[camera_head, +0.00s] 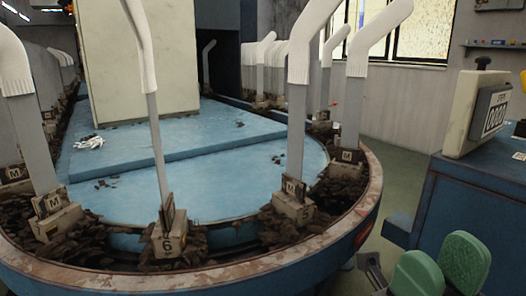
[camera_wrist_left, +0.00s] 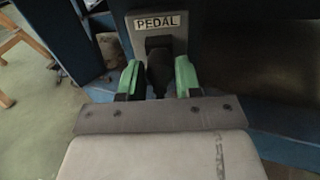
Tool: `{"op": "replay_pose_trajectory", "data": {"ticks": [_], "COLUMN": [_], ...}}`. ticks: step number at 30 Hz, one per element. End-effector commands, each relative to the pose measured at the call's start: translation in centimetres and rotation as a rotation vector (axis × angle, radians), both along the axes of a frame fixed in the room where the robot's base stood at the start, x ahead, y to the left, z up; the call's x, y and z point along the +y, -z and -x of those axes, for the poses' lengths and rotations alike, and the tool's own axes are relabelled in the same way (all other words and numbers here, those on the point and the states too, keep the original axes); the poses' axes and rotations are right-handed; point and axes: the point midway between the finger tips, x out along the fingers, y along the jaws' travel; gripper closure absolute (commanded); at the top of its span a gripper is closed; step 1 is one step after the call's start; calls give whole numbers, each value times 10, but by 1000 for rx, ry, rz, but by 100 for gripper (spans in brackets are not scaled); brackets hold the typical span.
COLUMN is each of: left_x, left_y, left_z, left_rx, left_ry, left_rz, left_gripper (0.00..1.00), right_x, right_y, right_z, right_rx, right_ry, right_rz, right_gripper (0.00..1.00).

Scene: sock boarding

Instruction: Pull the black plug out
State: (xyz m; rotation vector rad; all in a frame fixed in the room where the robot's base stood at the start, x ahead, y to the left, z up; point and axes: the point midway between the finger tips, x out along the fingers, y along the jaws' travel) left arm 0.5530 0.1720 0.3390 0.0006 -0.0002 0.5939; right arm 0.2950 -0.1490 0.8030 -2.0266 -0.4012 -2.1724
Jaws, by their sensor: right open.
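The black plug (camera_wrist_left: 158,68) sits upright in front of a grey plate (camera_wrist_left: 155,32) marked PEDAL in the left wrist view. My left gripper (camera_wrist_left: 160,76) has one green finger on each side of it; whether they press on it I cannot tell. The plug's lower end is hidden behind the gripper's grey body. In the head view, my right gripper (camera_head: 439,268) shows two green pads standing apart at the bottom right, with nothing seen between them. The plug is not seen in the head view.
A blue cabinet (camera_head: 473,202) with a beige counter box (camera_head: 473,116) stands at the right. An oval blue machine (camera_head: 205,195) with several upright grey boards and white socks fills the left and middle. Dark debris lies along its rim. Green floor (camera_head: 400,167) shows between them.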

Motion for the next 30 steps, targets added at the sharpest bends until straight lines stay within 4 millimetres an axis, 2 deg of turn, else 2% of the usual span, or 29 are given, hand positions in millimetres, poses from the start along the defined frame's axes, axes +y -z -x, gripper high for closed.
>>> {"op": "replay_pose_trajectory", "data": {"ticks": [17, 24, 26, 30], "left_x": [2, 1, 1, 1], "left_y": [-1, 0, 0, 0], "left_z": [-3, -2, -2, -2], "left_rx": [1, 1, 1, 1], "left_ry": [0, 0, 0, 0], "left_rz": [1, 1, 1, 1], "left_gripper": [66, 66, 72, 94], "right_x": [0, -1, -1, 0], "right_y": [-4, 3, 3, 3], "right_z": [1, -1, -1, -1], "right_rx": [-5, 22, 21, 19], "right_ry": [-1, -2, -2, -1], "right_rz": [-3, -5, -4, -3], "right_gripper": [57, 57, 57, 57]}}
